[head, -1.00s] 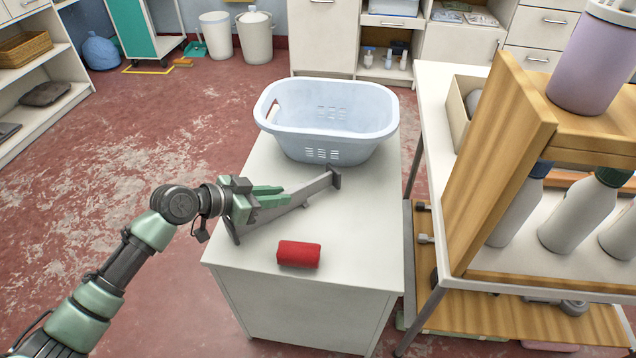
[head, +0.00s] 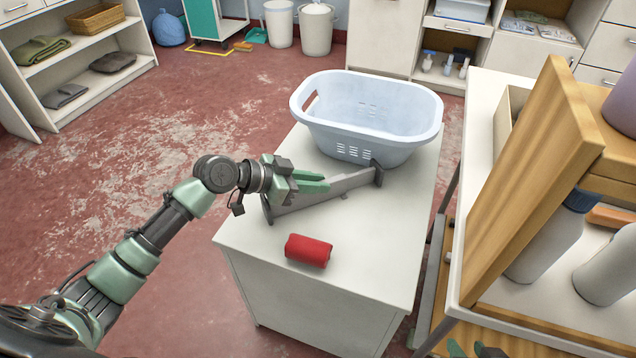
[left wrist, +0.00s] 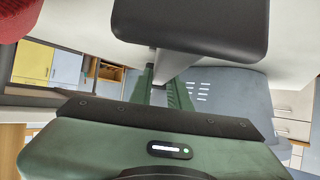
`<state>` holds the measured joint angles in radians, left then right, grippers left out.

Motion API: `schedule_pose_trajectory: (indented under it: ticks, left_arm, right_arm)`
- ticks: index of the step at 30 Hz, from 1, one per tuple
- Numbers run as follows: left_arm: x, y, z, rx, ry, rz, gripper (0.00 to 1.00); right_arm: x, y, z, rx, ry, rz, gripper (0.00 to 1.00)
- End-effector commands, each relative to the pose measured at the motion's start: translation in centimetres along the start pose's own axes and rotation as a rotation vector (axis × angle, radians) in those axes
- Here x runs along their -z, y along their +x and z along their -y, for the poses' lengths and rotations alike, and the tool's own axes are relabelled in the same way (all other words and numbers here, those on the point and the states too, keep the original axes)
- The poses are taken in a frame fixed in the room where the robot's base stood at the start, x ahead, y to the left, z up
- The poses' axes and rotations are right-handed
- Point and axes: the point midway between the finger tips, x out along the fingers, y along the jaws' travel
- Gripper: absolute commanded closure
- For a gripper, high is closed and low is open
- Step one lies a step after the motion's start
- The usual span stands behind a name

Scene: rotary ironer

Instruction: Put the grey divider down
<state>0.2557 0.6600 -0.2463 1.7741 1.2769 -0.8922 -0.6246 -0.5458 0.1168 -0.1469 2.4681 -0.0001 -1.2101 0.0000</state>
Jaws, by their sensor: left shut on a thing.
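The grey divider (head: 345,187) is a long bar with an upright plate at each end. It lies level at the white cabinet top (head: 392,235), in front of the laundry basket; I cannot tell whether it touches the top. My left gripper (head: 318,184) is shut on the divider near its middle. Part of my right gripper (head: 476,350) shows at the bottom edge, mostly cut off.
A pale blue laundry basket (head: 370,118) stands behind the divider. A red roll (head: 308,250) lies in front of it. To the right is a trolley with a wooden rack (head: 535,180) and bottles. The front right of the cabinet top is clear.

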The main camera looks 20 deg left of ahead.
Motion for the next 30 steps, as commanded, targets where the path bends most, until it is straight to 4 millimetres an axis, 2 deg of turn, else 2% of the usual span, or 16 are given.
schedule_pose_trajectory:
  ticks: [14,15,17,28,30]
  left_arm:
    - [-0.26,0.15,0.01,0.001,0.000,0.000,1.00]
    - [-0.27,0.15,0.00,0.000,0.000,0.000,0.74]
    - [-0.27,0.14,0.00,0.000,0.000,0.001,0.60]
    - [-0.13,0.08,0.00,0.000,0.000,0.000,0.60]
    - [0.10,-0.04,0.00,0.000,0.000,0.000,0.60]
  right_arm:
    - [0.80,0.15,0.12,0.002,-0.001,-0.040,0.64]
    - [0.89,0.13,0.14,0.003,-0.001,-0.043,0.64]
    - [0.89,0.12,0.15,0.003,-0.001,-0.042,0.64]
    - [0.84,0.05,0.15,0.003,-0.001,-0.037,0.64]
    - [0.34,-0.04,0.00,0.000,-0.001,-0.008,0.64]
